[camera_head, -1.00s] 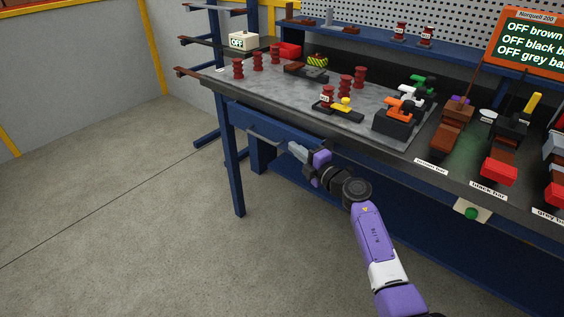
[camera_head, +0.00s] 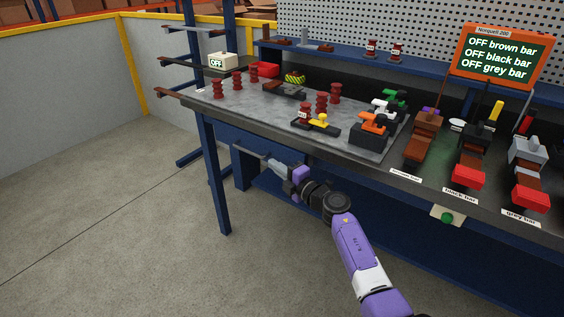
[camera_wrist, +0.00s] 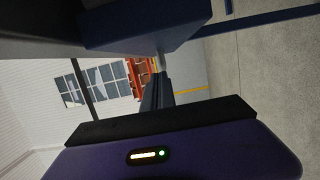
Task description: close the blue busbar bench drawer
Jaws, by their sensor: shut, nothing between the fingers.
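The blue drawer (camera_head: 235,136) is under the left part of the bench top, partly shaded by the bench edge. How far the drawer is still out is hard to tell. My gripper (camera_head: 274,163) is shut and empty, its tip at or very near the handle's right end; contact cannot be made out. In the wrist view my gripper fingers (camera_wrist: 157,92) point up toward a short grey bar, likely the handle (camera_wrist: 159,62), below a dark blue panel (camera_wrist: 150,28).
The bench top (camera_head: 290,118) carries red insulators, clamps and coloured bars. A blue bench leg (camera_head: 213,175) stands left of my gripper. A green button (camera_head: 447,217) is on the bench's front edge. The floor (camera_head: 120,220) at the left is clear.

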